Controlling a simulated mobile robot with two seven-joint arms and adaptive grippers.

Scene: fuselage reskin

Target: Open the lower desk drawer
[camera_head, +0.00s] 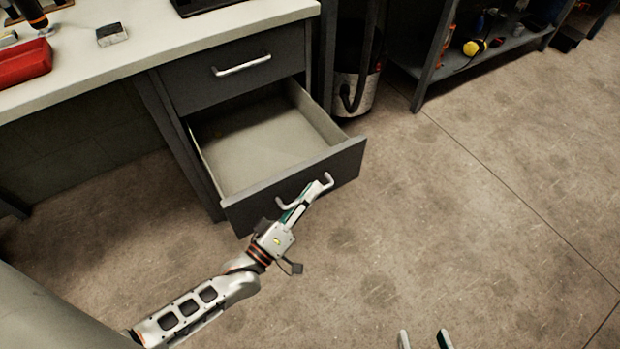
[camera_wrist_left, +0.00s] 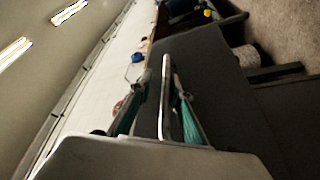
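The lower desk drawer (camera_head: 262,145) is pulled well out of the desk, and its empty pale inside shows. Its dark front (camera_head: 343,167) carries a light bar handle (camera_head: 327,182). My left gripper (camera_head: 304,202) is at this handle, in front of the drawer front. In the left wrist view the handle bar (camera_wrist_left: 166,95) runs between the two green-padded fingers (camera_wrist_left: 163,90), which stand apart with gaps beside the bar. My right gripper (camera_head: 425,338) shows only its two fingertips at the bottom edge, spread apart and empty.
The upper drawer (camera_head: 235,72) is shut above the open one. A red tray (camera_head: 24,63) lies on the desktop (camera_head: 150,35). A grey bin or canister (camera_head: 354,95) stands right of the desk, and a shelf unit (camera_head: 480,45) stands behind. The floor at right is clear.

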